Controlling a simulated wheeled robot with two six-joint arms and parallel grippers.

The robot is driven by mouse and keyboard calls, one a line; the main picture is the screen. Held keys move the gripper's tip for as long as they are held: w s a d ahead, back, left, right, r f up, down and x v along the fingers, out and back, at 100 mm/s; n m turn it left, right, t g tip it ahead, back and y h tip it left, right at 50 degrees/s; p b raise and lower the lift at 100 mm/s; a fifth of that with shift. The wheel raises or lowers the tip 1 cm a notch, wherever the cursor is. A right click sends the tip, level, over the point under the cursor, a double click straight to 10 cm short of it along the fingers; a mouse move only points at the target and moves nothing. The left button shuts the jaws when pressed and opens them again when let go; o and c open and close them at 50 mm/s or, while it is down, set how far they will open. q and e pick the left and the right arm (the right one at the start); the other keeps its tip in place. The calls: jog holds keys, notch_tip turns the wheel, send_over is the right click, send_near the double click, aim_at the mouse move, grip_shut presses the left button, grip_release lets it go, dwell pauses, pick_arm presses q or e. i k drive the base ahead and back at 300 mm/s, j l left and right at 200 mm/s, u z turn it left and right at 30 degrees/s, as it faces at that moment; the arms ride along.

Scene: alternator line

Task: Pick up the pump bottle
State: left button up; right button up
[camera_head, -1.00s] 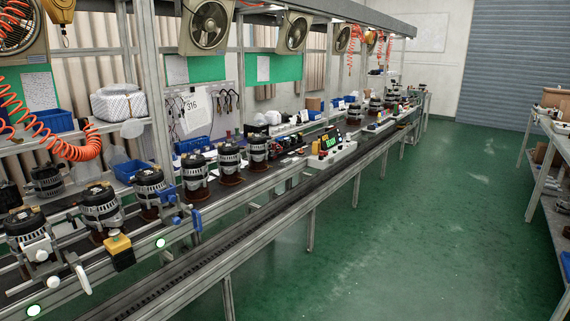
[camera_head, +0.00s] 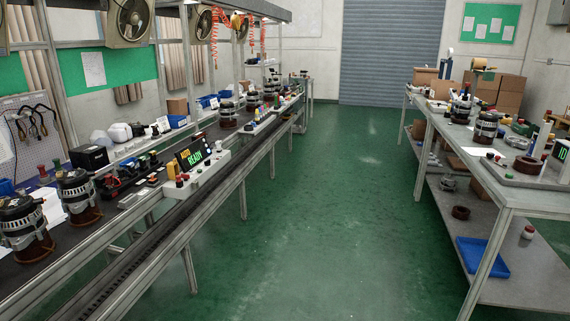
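I cannot pick out a pump bottle for certain. A small white container with a red cap (camera_head: 528,232) stands on the lower shelf of the right workbench. A slim white upright object (camera_head: 542,139) stands on that bench's top near the right edge, too small to identify. Whitish containers (camera_head: 120,132) stand on the left line's back shelf. Neither of my grippers is in view.
The left line (camera_head: 150,225) carries alternators (camera_head: 78,197) and a display reading READY (camera_head: 194,155). The right workbench (camera_head: 470,150) holds alternators and boxes (camera_head: 510,93), with a blue tray (camera_head: 482,257) below. The green floor (camera_head: 330,220) between is clear.

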aim_at(200, 112)
jog(key=i, duration=5.15)
jog(key=i+l+u, duration=0.2)
jog(key=i+u, duration=0.2)
jog(key=i+l+u, duration=0.4)
jog(key=i, duration=0.2)
jog(key=i+l+u, duration=0.4)
jog(key=i+l, duration=0.05)
jog(key=l, duration=0.05)
